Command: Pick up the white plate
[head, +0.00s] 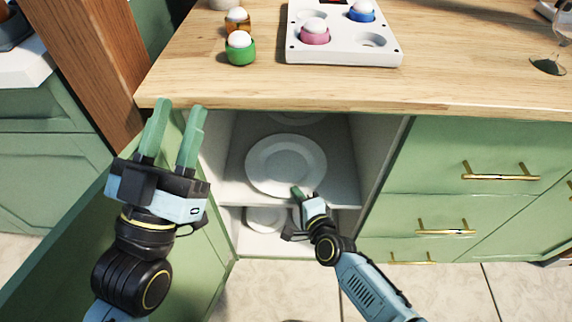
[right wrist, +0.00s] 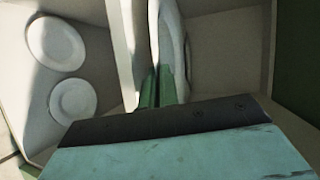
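The white plate (head: 286,163) is on the upper shelf (head: 225,186) of the open cabinet, near its front edge. My right gripper (head: 299,193) is at the plate's front rim. In the right wrist view its fingers (right wrist: 160,88) are close together with the rim of the white plate (right wrist: 169,38) between them, seen nearly edge-on. One finger shows over the plate in the head view; the other is hidden. My left gripper (head: 174,128) is open and empty, raised in front of the open door at the left.
More plates lie on the lower shelf (right wrist: 55,45); another sits at the back of the upper shelf. The wooden countertop (head: 450,85) overhangs the cabinet. It holds a white tray (head: 345,52) with egg cups, a green cup (head: 240,50) and a glass (head: 548,66). Drawers with brass handles stand right.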

